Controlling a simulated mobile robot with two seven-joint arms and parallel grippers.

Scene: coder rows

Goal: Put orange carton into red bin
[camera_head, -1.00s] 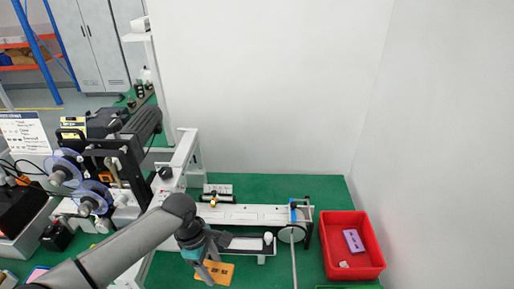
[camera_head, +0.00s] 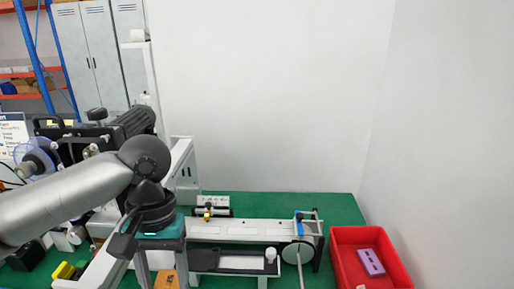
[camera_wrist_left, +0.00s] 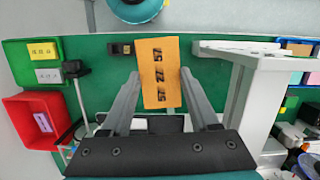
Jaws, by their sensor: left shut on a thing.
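My left gripper (camera_head: 163,276) is shut on the orange carton (camera_head: 167,281), whose lower part is cut off by the bottom of the head view. In the left wrist view, the carton (camera_wrist_left: 159,60) lies between the two fingers of the gripper (camera_wrist_left: 160,84), with dark print facing the camera. The red bin (camera_head: 341,262) stands at the lower right of the head view, well right of the gripper. It also shows at the left of the wrist view (camera_wrist_left: 23,139). A purple box (camera_head: 371,262) and a small white item lie in the bin. My right gripper is not seen.
A white conveyor (camera_head: 240,231) with a round disc (camera_head: 298,253) and thin rod lies between gripper and bin. A coding machine (camera_head: 110,135) stands at left. Yellow (camera_wrist_left: 43,50) and white boxes lie near the bin in the wrist view. Green table is free behind the conveyor.

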